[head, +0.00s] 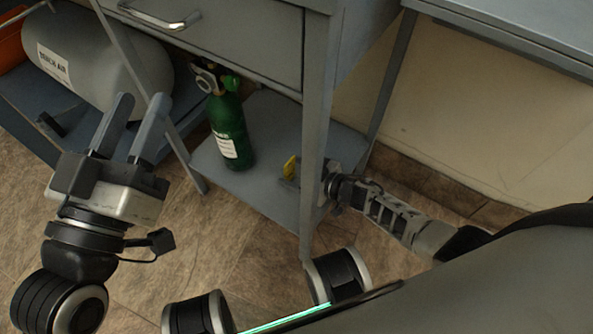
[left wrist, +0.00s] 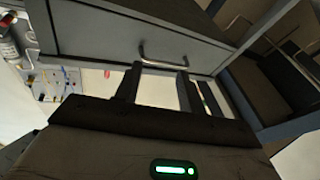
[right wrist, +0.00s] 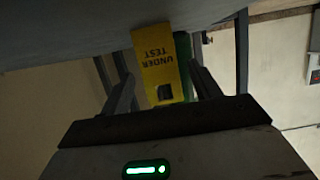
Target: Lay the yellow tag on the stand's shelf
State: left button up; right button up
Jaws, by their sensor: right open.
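The yellow tag (head: 290,167), marked UNDER TEST, is at the right part of the stand's lower shelf (head: 270,112). In the right wrist view the tag (right wrist: 160,62) shows upside down between the fingers, its edge meeting the grey shelf surface (right wrist: 70,35); I cannot tell how firmly it rests there. My right gripper (head: 301,177) is open around the tag, low by the stand's front leg, partly hidden by that leg. My left gripper (head: 140,112) is open and empty, in front of the stand's left side.
A green oxygen cylinder (head: 230,130) stands on the shelf, left of the tag. A large grey tank (head: 95,65) lies on a cart at the left. The stand's drawer (head: 225,40) is above the shelf. The tiled floor in front is clear.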

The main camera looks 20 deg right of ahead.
jog(key=shift+r, duration=0.2)
jog(key=p+v, duration=0.3)
jog(key=v, duration=0.3)
jog(key=shift+r+p, duration=0.2)
jog(key=shift+p, duration=0.15)
pick_arm(q)
notch_tip(320, 180, down, 6)
jog(key=s+n+g+y+p, duration=0.2)
jog(key=g, duration=0.1)
jog(key=shift+s+r+g+y, duration=0.2)
jog(key=shift+g+y, duration=0.1)
jog(key=shift+g, duration=0.1)
pick_arm(e)
jog(key=v, duration=0.6)
jog(key=shift+f, duration=0.25)
pick_arm(q)
jog(key=shift+d+r, duration=0.1)
pick_arm(e)
jog(key=shift+r, duration=0.1)
